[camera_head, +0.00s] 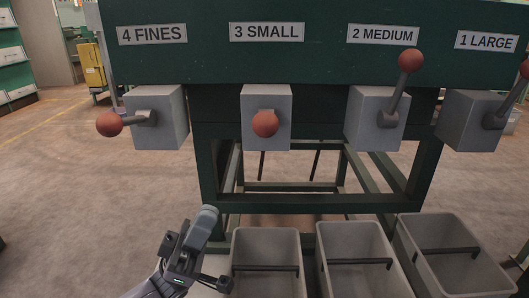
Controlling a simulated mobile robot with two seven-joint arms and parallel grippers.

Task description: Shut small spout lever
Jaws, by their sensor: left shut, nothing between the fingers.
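The small spout (266,118) is a grey box under the "3 SMALL" label (267,32). Its lever shows as a red ball knob (265,123) in front of the box, seen nearly end-on, so the lever seems to point toward me. My left gripper (207,217) is low and left of the lever, well below the spout and apart from it. Its fingers are shut and hold nothing. My right gripper is not in view.
The fines lever (109,124) points left. The medium lever (410,61) and the large lever (497,119) stand up and tilt right. Grey bins (268,239) stand below, close to my left gripper. The green frame (205,172) stands behind them.

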